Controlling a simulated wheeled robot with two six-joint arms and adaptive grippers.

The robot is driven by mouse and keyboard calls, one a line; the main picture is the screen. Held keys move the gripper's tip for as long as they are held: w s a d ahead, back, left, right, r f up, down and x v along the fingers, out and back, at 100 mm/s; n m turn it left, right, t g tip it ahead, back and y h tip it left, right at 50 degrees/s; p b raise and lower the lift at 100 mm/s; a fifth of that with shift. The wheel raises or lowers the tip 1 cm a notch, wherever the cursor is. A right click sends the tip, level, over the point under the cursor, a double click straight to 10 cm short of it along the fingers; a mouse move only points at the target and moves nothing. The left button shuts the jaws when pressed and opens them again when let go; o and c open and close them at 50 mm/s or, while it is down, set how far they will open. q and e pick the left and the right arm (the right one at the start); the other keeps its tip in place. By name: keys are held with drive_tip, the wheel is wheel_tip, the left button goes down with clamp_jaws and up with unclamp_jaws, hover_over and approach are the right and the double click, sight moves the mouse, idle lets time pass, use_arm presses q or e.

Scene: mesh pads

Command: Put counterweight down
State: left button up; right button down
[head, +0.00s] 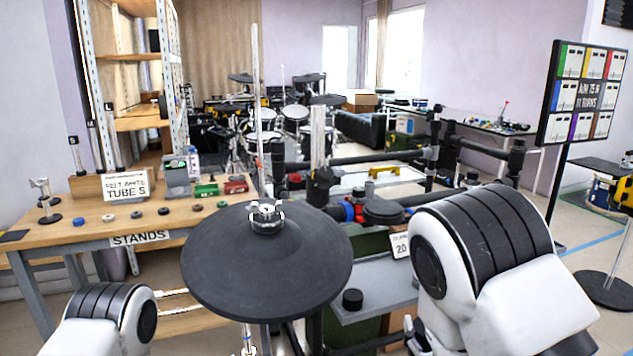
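A small black cylinder (352,299), possibly the counterweight, sits on a grey shelf (385,275) right of the cymbal pad. I cannot tell for sure which thing is the counterweight. A large round black cymbal pad (225,270) with a metal wingnut top (266,216) fills the near middle on a thin stand. My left arm shows at the bottom left and my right arm at the bottom right. Neither gripper's fingers can be made out, so anything held is hidden or out of frame.
A wooden bench (180,222) marked STANDS holds small discs, boxes and a sign at left. A black tubular rack (370,160) with a round pad (384,210) stands behind the cymbal pad. A label board (585,95) is at right. Drum kits stand at the back.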

wheel_tip(320, 180, down, 15)
drive_tip(key=w, duration=0.1)
drive_tip(key=shift+n+y, duration=0.3)
drive_tip(key=shift+y, duration=0.2)
drive_tip(key=r+p, duration=0.4)
drive_tip(key=r, duration=0.2)
drive_tip(key=s+r+p, duration=0.1)
drive_tip(key=r+p, duration=0.4)
drive_tip(key=r, duration=0.1)
drive_tip(key=s+r+p, duration=0.1)
drive_tip(key=r+p, duration=0.4)
drive_tip(key=r, duration=0.1)
drive_tip(key=shift+s+a+r, duration=0.2)
drive_tip(key=shift+s+r, duration=0.05)
drive_tip(key=shift+r, duration=0.05)
drive_tip(key=shift+w+f, duration=0.1)
drive_tip(key=shift+f, duration=0.05)
